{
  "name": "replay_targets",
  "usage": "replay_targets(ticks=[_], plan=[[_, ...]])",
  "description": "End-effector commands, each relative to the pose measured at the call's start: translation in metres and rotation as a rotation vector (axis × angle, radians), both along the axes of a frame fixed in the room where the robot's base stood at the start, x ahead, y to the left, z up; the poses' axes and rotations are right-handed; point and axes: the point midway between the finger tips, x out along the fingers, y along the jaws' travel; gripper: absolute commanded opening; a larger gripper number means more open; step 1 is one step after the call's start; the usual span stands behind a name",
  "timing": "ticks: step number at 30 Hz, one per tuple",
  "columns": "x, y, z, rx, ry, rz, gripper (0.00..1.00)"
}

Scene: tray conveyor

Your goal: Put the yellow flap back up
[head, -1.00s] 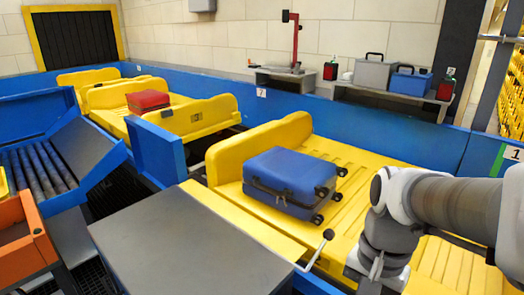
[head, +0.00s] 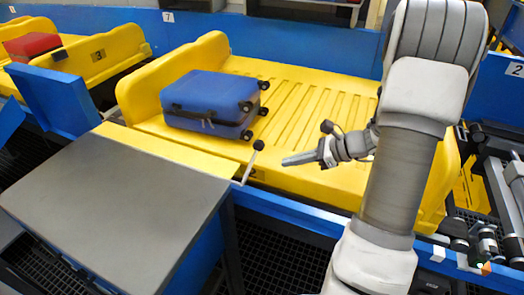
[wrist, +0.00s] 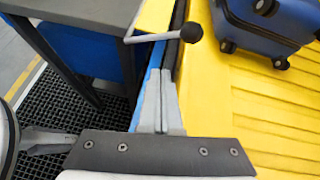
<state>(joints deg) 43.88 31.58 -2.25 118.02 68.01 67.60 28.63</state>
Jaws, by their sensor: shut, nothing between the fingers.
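The yellow flap (head: 170,155) lies flat between the grey table top and the yellow tray (head: 335,110). A metal lever (head: 249,163) with a black ball knob (head: 258,144) stands at its near right end. In the wrist view the lever (wrist: 152,38) and its knob (wrist: 191,32) show beyond my fingertips. My gripper (head: 285,161) is shut and empty, a little to the right of the lever and apart from it in the head view. Its closed fingers (wrist: 160,75) show in the wrist view, pointing towards the lever.
A blue suitcase (head: 210,103) lies on the yellow tray behind the flap. The grey table (head: 110,215) fills the lower left. A blue panel (head: 57,98) stands at left, with a red suitcase (head: 31,46) beyond. A blue rail (head: 300,210) runs below my gripper.

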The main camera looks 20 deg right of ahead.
Motion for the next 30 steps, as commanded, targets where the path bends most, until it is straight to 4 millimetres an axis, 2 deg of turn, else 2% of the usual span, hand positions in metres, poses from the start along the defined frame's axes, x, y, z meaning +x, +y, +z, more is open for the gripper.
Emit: replay_targets(ticks=[3,8,14,25,27,30], plan=[[0.008,-0.023,-0.015,0.043,-0.007,-0.099,0.0],[0.014,-0.034,-0.021,0.064,-0.013,-0.15,0.0],[0.029,-0.018,-0.033,0.066,-0.012,-0.148,0.0],[0.078,0.03,-0.071,0.064,-0.011,-0.146,0.0],[0.079,0.028,-0.05,0.06,-0.017,-0.149,0.0],[0.08,0.03,-0.038,0.061,-0.016,-0.15,0.0]])
